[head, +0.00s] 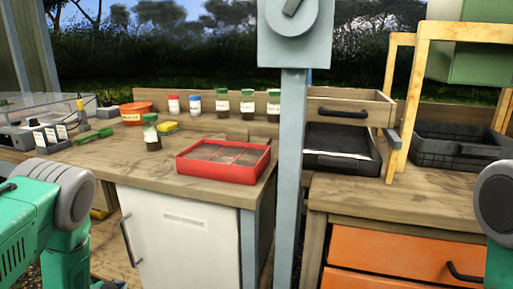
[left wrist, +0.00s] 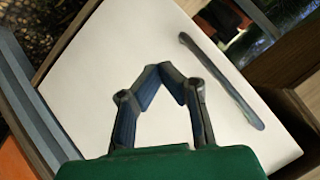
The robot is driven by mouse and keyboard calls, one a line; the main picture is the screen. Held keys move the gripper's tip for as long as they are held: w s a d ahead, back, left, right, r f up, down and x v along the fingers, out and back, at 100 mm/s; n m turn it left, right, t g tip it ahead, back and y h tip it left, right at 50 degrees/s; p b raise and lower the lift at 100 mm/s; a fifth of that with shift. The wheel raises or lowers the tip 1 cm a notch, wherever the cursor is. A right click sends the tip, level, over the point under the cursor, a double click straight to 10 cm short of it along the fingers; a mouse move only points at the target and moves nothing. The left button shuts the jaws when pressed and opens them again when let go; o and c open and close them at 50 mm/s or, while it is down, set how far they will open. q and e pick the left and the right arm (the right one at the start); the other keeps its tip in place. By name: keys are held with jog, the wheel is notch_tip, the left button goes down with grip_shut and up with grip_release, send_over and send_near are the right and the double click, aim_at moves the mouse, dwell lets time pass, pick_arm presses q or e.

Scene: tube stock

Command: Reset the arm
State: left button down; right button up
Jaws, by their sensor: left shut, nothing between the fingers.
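My left gripper (left wrist: 160,68) shows in the left wrist view with its two dark fingertips together and nothing between them. It is in front of a white cabinet door (left wrist: 105,50) with a dark bar handle (left wrist: 222,80). In the head view my left arm comes in at the lower left, and its fingers cannot be made out there. The same white door (head: 180,250) is under the wooden bench in the head view. My right arm shows only as a part at the right edge, and its gripper is out of view.
Several jars line the back. A grey post (head: 290,180) stands in front. A black crate (head: 455,147) and orange drawers (head: 400,255) are at right.

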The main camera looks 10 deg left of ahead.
pick_arm(q)
jog(key=s+d+n+g+h+p, duration=0.1)
jog(key=s+d+n+g+p, duration=0.3)
jog(key=s+d, duration=1.1)
jog(key=s+d+r+g, duration=0.2)
jog(key=s+d+g, duration=0.1)
jog(key=s, duration=0.6)
jog(key=s+d+r+n+g, duration=0.1)
jog(key=s+d+r+g, duration=0.2)
jog(key=s, duration=0.6)
jog(key=shift+d+g+h+p, duration=0.3)
jog(key=shift+d+p, duration=0.05)
jog(key=shift+w, duration=0.1)
